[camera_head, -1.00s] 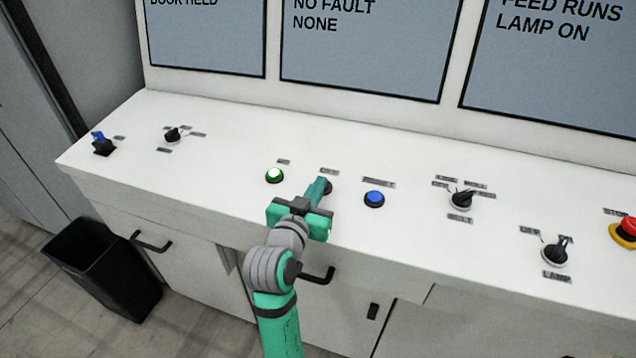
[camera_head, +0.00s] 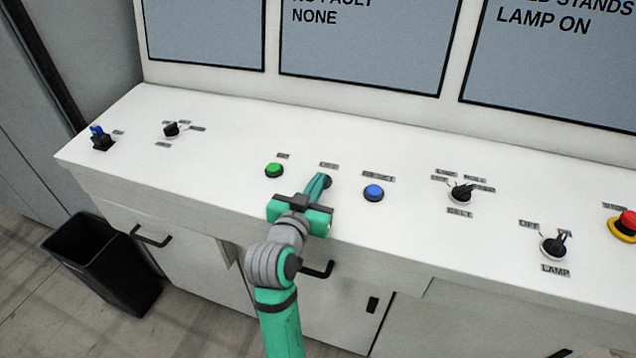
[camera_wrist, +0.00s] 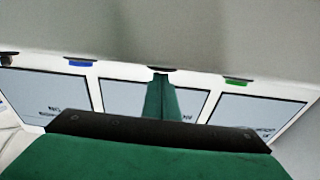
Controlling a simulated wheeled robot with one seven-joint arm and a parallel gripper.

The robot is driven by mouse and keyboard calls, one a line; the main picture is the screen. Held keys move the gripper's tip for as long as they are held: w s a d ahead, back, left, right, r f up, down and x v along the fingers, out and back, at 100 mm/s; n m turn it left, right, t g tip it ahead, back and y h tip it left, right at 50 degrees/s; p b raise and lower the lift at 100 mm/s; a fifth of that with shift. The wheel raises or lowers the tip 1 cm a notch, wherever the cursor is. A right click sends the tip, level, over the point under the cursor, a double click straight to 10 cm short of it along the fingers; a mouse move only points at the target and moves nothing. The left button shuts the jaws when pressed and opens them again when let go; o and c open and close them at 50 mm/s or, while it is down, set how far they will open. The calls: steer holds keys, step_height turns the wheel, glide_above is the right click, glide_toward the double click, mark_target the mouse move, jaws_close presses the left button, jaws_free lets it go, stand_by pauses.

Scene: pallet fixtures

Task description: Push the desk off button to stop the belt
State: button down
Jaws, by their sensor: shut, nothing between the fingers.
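The dark off button (camera_head: 328,182) is on the white desk top between a green button (camera_head: 274,170) and a blue button (camera_head: 373,193). My gripper's fingers hide most of it. My gripper (camera_head: 321,179) is shut and empty, its fingertips at the dark button, seemingly touching it. In the wrist view the shut fingers (camera_wrist: 160,82) end right at the dark button (camera_wrist: 160,70). The green button is unlit. The right screen (camera_head: 560,60) reads "STANDS" and "LAMP ON".
A selector knob (camera_head: 461,193), a lamp knob (camera_head: 553,246) and a red mushroom button (camera_head: 626,224) are to the right. A blue-tipped switch (camera_head: 100,138) and a black knob (camera_head: 171,129) are to the left. A black bin (camera_head: 105,262) stands on the floor.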

steer(key=r, duration=0.1)
steer(key=s+r, duration=0.1)
steer(key=r, duration=0.1)
steer(key=shift+s+a+r, duration=0.15)
steer(key=shift+a+r, duration=0.15)
steer(key=shift+a, duration=0.05)
steer(key=v, duration=0.9)
steer(key=shift+s+d+r, duration=0.15)
